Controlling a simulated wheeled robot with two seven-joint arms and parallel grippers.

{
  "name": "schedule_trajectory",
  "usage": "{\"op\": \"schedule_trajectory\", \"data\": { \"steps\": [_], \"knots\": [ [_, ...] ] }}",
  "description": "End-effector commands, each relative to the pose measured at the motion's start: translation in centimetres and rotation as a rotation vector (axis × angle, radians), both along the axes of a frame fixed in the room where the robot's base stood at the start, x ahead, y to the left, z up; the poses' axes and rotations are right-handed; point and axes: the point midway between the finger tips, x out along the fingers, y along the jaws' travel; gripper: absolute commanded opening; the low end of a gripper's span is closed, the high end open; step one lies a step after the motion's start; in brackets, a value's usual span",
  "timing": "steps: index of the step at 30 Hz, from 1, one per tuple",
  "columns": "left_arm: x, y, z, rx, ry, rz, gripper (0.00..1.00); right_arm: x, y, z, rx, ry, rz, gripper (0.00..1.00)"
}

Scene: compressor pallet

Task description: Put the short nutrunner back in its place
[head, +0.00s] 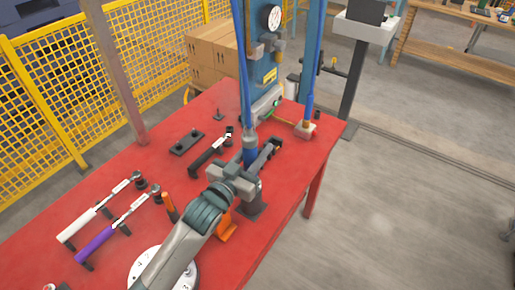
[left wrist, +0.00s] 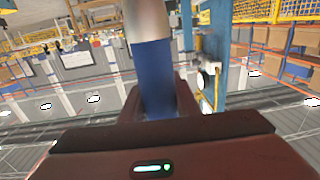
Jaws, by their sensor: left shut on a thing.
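My left gripper (head: 251,160) is shut on an upright tool with a blue body (head: 250,155) and a silver upper part, apparently the short nutrunner. A blue hose runs up from it in the head view. In the left wrist view the blue body (left wrist: 155,75) stands between the fingers, with a silver section at one end. A dark block (head: 252,210) stands on the red table just below the gripper. My right gripper is not in view.
The red table (head: 112,165) carries a white tool (head: 95,212), a purple tool (head: 112,230) and a black tool (head: 207,156) on small supports. A dark plate (head: 186,142) lies behind them. A blue column (head: 263,62) rises at the back. Yellow mesh fencing (head: 70,95) borders the left.

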Motion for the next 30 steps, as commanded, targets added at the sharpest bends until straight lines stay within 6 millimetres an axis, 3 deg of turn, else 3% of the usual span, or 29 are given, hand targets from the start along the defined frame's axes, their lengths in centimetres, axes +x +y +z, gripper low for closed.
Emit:
{"op": "schedule_trajectory", "data": {
  "steps": [28,29,30],
  "knots": [
    [0.0,0.0,-1.1,-0.003,-0.005,0.0,0.0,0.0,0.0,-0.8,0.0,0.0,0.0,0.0],
    [0.0,0.0,-1.0,-0.003,-0.005,0.0,0.33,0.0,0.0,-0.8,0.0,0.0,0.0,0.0],
    [0.0,0.0,-1.0,-0.003,-0.005,0.0,0.43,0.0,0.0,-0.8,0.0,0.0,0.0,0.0]
  ]
}}
